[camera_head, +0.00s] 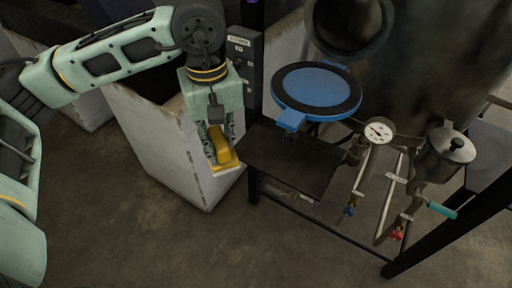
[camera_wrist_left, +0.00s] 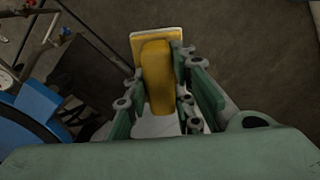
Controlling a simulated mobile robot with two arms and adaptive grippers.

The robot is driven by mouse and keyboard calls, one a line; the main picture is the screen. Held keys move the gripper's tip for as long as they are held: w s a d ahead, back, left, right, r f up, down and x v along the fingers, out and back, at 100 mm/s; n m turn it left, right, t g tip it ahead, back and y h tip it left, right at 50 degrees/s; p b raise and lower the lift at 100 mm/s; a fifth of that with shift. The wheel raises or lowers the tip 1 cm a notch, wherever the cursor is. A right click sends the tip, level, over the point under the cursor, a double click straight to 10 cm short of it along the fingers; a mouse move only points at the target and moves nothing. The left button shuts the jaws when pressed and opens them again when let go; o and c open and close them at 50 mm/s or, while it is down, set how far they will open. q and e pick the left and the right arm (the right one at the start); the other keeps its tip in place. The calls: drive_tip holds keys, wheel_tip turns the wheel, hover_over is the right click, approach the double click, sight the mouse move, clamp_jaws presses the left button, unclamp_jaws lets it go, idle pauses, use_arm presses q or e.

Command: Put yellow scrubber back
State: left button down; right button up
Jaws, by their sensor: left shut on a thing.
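The yellow scrubber (camera_head: 222,150) is held in my left gripper (camera_head: 217,140), whose fingers close around its yellow body. Its pale flat base faces down and tilts a little. In the left wrist view the scrubber (camera_wrist_left: 158,80) sits between the two green fingers of the left gripper (camera_wrist_left: 166,100). In the head view it hangs in front of the grey-white panel, left of the dark shelf; I cannot tell whether it touches either. My right gripper is not in view.
A dark flat shelf (camera_head: 292,165) lies right of the gripper, below a blue round hatch (camera_head: 316,90). A pressure gauge (camera_head: 379,131), valves and thin pipes stand farther right. A grey-white panel (camera_head: 160,140) stands behind the gripper. Floor in front is clear.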

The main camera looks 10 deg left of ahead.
use_arm(q)
drive_tip(key=a+f+m, duration=0.1)
drive_tip(key=m, duration=0.1)
drive_tip(key=s+a+f+m, duration=0.1)
drive_tip(key=m, duration=0.1)
drive_tip(key=s+a+f+m, duration=0.1)
drive_tip(key=m, duration=0.1)
drive_tip(key=shift+s+a+m, duration=0.1)
drive_tip(key=shift+s+m, duration=0.05)
drive_tip(key=shift+m, duration=0.25)
drive_tip(key=shift+f, duration=0.15)
